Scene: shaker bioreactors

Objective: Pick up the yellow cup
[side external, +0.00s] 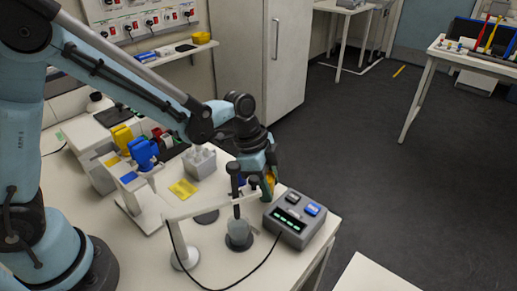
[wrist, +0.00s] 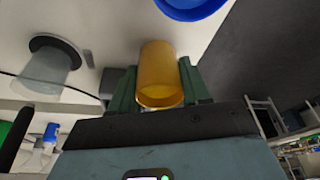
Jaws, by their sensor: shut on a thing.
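The yellow cup (wrist: 160,72) sits between the two dark green fingers of my gripper (wrist: 158,86) in the wrist view, with a finger against each side. The gripper is shut on it. In the side view only part of the yellow cup (side external: 270,181) shows, behind the fingers of my gripper (side external: 265,190), near the table's right edge. I cannot tell whether its base is touching the table.
A grey box with buttons and a display (side external: 301,218) stands just right of the gripper. A clear vessel on a dark base (side external: 239,234) and a white bent frame (side external: 172,235) stand nearby. A blue round thing (wrist: 190,6) is close by in the wrist view.

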